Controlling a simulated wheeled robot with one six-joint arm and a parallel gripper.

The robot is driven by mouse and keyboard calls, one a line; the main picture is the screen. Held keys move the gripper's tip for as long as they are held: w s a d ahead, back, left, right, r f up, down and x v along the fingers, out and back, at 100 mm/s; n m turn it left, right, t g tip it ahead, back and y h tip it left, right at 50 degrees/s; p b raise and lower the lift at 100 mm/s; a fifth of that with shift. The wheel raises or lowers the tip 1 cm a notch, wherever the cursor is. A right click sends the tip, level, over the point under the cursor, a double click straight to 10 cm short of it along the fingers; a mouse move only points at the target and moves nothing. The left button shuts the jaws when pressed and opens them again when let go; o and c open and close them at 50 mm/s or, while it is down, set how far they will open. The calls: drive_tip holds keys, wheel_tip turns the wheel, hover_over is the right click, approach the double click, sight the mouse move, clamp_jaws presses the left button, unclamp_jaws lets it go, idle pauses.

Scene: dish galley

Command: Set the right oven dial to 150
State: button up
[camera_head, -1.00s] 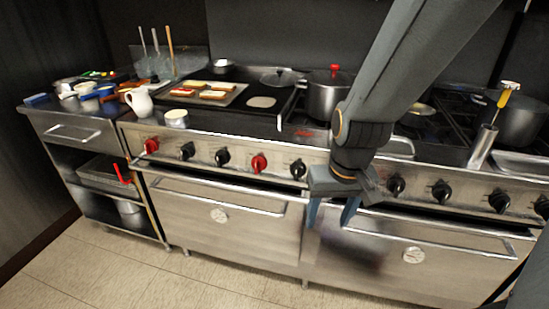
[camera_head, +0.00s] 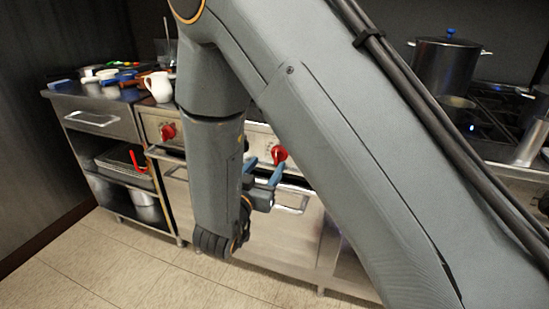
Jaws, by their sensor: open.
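Two red dials show on the steel oven front: a left one (camera_head: 168,131) and a right one (camera_head: 279,154). Their markings are too small to read. My gripper (camera_head: 264,170) is open, its blue fingers pointing up and away from me toward the right red dial. The fingertips appear just below and in front of that dial; I cannot tell whether they touch it. My arm hides the dials between the two red ones and much of the range. The oven door handle (camera_head: 290,209) shows just below the gripper.
A steel counter (camera_head: 95,104) with dishes and a white jug (camera_head: 159,86) stands at left. A pot (camera_head: 445,65) with a blue knob and a steel cylinder (camera_head: 530,140) are on the stove at right. The tiled floor (camera_head: 110,265) is clear in front.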

sight(276, 153)
drive_tip(key=x, duration=0.7)
drive_tip(key=shift+w+d+r, duration=0.1)
drive_tip(key=shift+w+r, duration=0.05)
drive_tip(key=shift+w, duration=0.1)
drive_tip(key=c, duration=1)
